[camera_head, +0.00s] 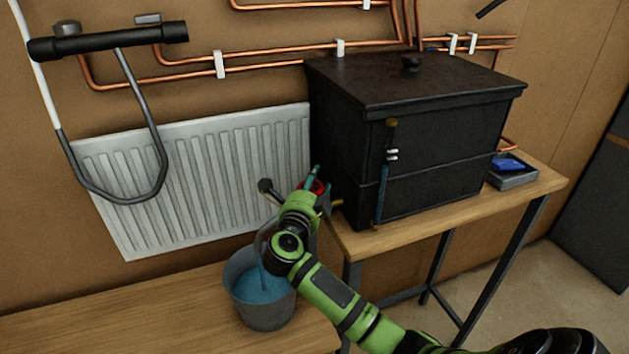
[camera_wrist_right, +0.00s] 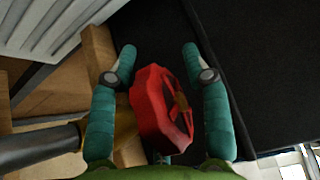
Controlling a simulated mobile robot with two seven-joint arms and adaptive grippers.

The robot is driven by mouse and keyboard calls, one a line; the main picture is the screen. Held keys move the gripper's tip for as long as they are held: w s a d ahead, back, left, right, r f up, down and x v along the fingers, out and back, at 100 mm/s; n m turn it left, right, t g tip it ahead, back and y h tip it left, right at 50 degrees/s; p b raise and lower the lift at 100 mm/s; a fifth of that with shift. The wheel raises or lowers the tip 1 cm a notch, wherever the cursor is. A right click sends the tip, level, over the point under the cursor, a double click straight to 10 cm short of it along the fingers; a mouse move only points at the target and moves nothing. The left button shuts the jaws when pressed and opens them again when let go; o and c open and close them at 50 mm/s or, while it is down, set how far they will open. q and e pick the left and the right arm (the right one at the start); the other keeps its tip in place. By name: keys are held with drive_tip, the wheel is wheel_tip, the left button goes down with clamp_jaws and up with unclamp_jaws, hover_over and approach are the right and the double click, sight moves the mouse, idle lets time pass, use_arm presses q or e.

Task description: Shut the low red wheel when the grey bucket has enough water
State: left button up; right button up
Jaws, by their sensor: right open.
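The low red wheel (camera_wrist_right: 155,112) is in the right wrist view, between the two teal fingers of my right gripper (camera_wrist_right: 158,65). The gripper is open, with a finger on each side of the wheel. In the head view a small part of the red wheel (camera_head: 317,187) shows beside my right gripper (camera_head: 316,180). The grey bucket (camera_head: 270,315) stands on the low wooden bench, with blue water inside. A pale stream of water (camera_head: 263,275) falls into it, partly behind my right wrist. My left gripper is not in view.
A black tank (camera_head: 440,140) with a lid and a blue level tube (camera_head: 382,190) stands on the wooden table (camera_head: 460,215). A white radiator (camera_head: 190,180) hangs behind the bench (camera_head: 140,310). A grey tray (camera_head: 512,178) with a blue item lies right of the tank.

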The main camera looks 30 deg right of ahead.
drive_tip(key=shift+s+a+r, duration=0.1)
drive_tip(key=shift+a+r, duration=0.05)
clamp_jaws()
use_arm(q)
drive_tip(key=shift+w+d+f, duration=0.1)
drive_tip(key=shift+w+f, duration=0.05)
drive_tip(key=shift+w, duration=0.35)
